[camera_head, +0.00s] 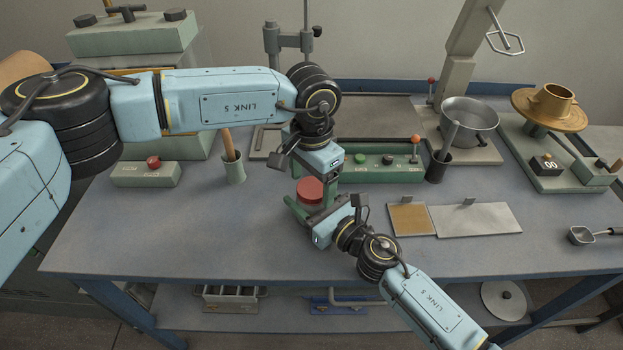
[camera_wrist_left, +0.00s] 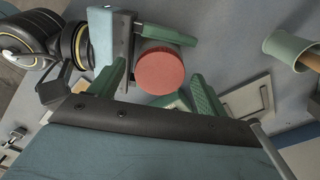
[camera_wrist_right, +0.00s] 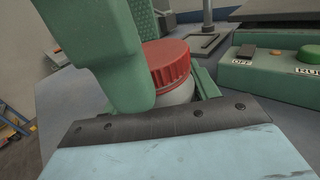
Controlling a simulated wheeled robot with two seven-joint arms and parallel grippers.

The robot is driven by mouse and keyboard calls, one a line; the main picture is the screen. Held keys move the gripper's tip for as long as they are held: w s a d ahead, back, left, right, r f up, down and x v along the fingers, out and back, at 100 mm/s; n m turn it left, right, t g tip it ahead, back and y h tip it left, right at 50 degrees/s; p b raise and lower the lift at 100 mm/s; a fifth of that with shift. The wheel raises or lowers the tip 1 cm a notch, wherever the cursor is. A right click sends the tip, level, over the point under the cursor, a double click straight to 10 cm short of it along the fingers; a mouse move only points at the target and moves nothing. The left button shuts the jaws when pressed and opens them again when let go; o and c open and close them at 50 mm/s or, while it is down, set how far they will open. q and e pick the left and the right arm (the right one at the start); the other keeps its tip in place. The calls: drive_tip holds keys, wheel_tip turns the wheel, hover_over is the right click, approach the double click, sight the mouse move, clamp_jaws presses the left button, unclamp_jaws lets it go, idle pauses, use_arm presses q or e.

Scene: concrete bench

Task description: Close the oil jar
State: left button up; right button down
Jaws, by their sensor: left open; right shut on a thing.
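The oil jar has a ribbed red lid (camera_head: 310,188) on top of a pale body (camera_wrist_right: 176,94). The lid sits on the jar's mouth; I cannot tell how tight it is. My right gripper (camera_head: 308,206) is shut on the jar body from the side, below the lid, and the jar stands upright on the bench. My left gripper (camera_head: 315,174) points down just above the lid, open. In the left wrist view the red lid (camera_wrist_left: 160,71) lies between the left fingers, with gaps at both sides, closer to the left finger.
A green control box (camera_head: 384,170) with buttons stands right behind the jar. A cup with a wooden handle (camera_head: 234,171) is at left, a dark cup (camera_head: 437,168) at right. Flat plates (camera_head: 478,219) lie to the right. The front left bench (camera_head: 150,230) is clear.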

use_arm(q)
drive_tip(key=shift+r, duration=2.25)
drive_tip(key=shift+c, duration=0.5)
